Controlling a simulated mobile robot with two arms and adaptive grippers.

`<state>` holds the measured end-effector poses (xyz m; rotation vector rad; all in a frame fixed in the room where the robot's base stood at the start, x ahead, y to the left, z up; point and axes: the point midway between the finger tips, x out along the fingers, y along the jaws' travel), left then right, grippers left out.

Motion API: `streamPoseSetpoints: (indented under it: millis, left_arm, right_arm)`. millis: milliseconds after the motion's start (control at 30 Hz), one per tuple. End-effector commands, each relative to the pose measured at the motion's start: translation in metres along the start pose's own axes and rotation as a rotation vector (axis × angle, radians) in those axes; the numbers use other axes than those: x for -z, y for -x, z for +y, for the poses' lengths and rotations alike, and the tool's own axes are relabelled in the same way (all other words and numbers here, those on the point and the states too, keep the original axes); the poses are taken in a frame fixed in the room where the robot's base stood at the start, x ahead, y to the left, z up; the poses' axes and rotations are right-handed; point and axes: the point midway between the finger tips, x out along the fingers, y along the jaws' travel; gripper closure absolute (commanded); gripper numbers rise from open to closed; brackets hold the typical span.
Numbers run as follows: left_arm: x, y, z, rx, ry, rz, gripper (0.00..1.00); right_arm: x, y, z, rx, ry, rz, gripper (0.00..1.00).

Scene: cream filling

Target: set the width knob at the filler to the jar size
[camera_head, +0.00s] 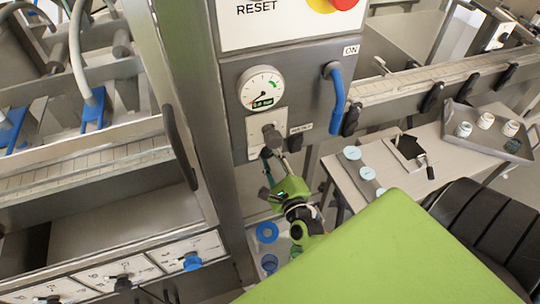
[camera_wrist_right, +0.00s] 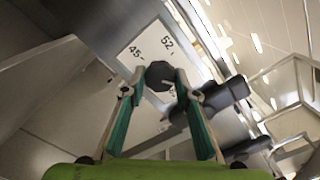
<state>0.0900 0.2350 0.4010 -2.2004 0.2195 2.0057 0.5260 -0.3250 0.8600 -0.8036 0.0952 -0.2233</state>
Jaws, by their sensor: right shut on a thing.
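The dark width knob (camera_head: 271,137) sits on a light plate on the filler's grey column, below a round gauge (camera_head: 261,88). My right gripper (camera_head: 273,154) reaches up to the knob from below. In the right wrist view the knob (camera_wrist_right: 160,75) is between the fingertips of my right gripper (camera_wrist_right: 159,87), which is shut on it. The plate (camera_wrist_right: 148,45) shows the marks 45 and 52; another mark is partly hidden by the knob. Small jars (camera_head: 486,120) stand on a tray (camera_head: 465,108) at the right. My left gripper is out of view.
A blue lever (camera_head: 335,95) hangs right of the gauge, under an ON label. Blue round parts (camera_head: 267,232) lie below my right gripper. A row of drawers or panels (camera_head: 193,250) is at the lower left. A black seat (camera_head: 485,220) stands at the right.

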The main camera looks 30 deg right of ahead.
Motion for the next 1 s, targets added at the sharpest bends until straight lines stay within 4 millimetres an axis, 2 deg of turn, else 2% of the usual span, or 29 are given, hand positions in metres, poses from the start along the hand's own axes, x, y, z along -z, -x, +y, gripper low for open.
streamPoseSetpoints:
  millis: [1000]
  left_arm:
    - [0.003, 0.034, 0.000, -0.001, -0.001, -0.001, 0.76]
  right_arm:
    - [-0.003, 0.000, -0.002, -0.002, 0.964, 0.000, 0.93]
